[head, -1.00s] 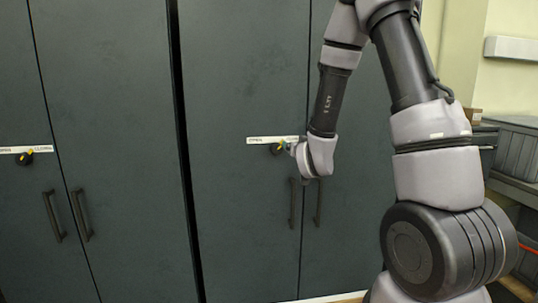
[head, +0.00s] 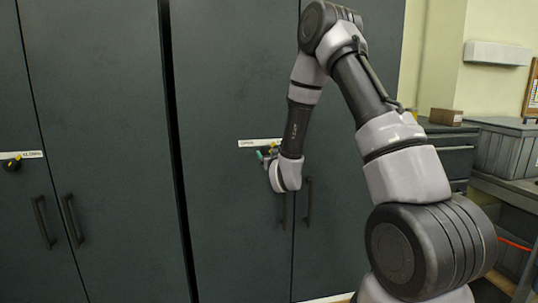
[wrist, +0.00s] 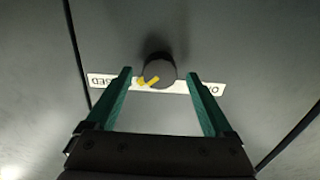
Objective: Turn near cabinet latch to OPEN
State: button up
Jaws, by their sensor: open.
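The near cabinet latch is a dark round knob (wrist: 159,66) with a yellow pointer, seen in the wrist view. The strip's other end shows part of "OPEN". My gripper (wrist: 160,76) is open, its teal fingers on either side of the knob in the picture, with gaps on both sides. Whether the tips reach around it in depth I cannot tell. In the head view my gripper (head: 266,156) is at the latch, mostly hiding it below the label.
The dark cabinet door (head: 235,80) is flat around the latch. Vertical door handles (head: 308,202) sit below it. A second cabinet with its own latch (head: 12,164) stands left. Grey bins (head: 505,150) and a cardboard box (head: 446,116) are at the right.

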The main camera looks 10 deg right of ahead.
jog(key=shift+w, duration=0.55)
jog(key=c, duration=1.4)
jog(key=shift+o, duration=0.2)
